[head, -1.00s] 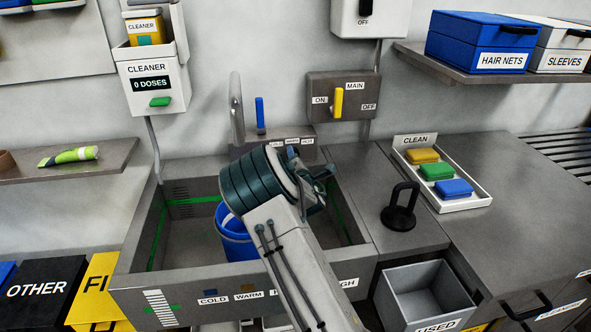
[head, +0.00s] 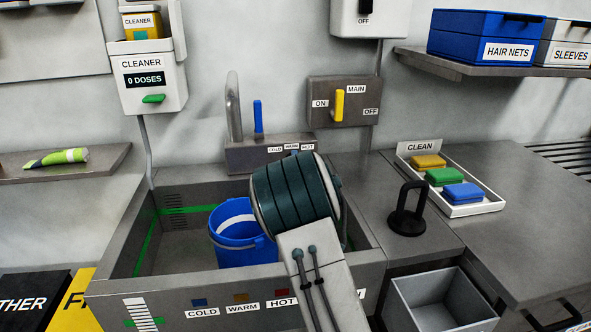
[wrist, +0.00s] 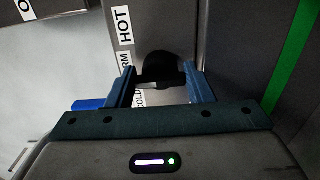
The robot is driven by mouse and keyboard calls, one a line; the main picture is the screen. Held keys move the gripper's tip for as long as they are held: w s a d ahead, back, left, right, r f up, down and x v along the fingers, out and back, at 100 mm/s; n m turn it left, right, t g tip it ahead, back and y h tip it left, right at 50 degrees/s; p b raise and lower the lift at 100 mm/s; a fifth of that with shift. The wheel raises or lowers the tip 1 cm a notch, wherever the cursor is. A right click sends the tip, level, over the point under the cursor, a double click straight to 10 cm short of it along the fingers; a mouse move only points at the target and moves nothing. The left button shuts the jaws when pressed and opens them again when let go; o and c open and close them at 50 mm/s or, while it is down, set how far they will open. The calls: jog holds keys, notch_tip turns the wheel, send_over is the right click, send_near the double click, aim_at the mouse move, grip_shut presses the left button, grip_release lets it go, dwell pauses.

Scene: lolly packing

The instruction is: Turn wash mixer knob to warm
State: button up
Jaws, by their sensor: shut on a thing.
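The wash mixer is a grey block (head: 240,156) behind the sink, with small cold, warm and hot labels on top. In the wrist view a dark knob (wrist: 160,66) sits on the mixer, beside the HOT label (wrist: 123,24), with WARM and COLD partly covered by a finger. My gripper (wrist: 163,82) is shut on this knob, one blue finger on each side. The knob's pointing direction is unclear. In the head view my wrist (head: 295,195) hides the knob and my fingertips.
A blue lever (head: 258,116) and grey spout (head: 233,105) stand at the mixer. A blue bucket (head: 240,252) sits in the sink (head: 120,275). The main switch panel (head: 318,92) is on the wall above. A black handle (head: 407,215) stands on the right counter.

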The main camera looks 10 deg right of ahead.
dwell(0.3)
jog(key=o, duration=1)
jog(key=shift+p, duration=0.4)
